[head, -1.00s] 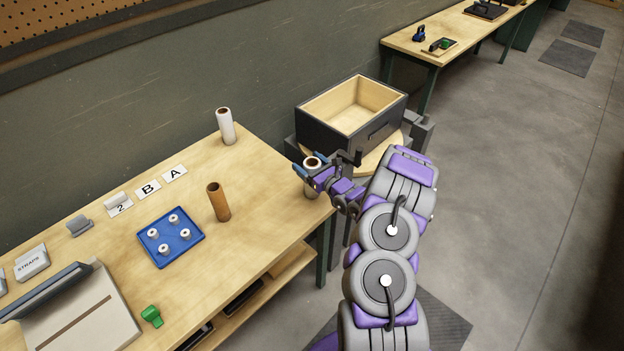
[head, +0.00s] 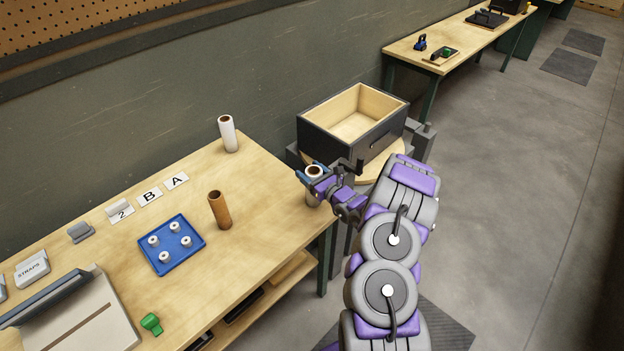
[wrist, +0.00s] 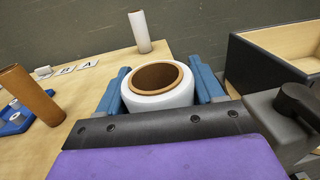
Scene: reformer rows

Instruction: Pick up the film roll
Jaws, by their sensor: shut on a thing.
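A white film roll with a brown core (wrist: 160,95) stands between the blue fingers of my gripper (wrist: 163,88) in the wrist view. In the head view my gripper (head: 314,174) is shut on this film roll (head: 313,198) at the table's right edge. The roll looks upright; its lower part is partly hidden, and I cannot tell whether it touches the table. Another white roll (head: 228,134) stands upright at the back of the table, and it also shows in the wrist view (wrist: 140,32).
A brown tube (head: 219,210) and a blue tray (head: 171,244) with several small white spools are left of my gripper. A dark open-topped box (head: 330,137) stands just behind and right of it.

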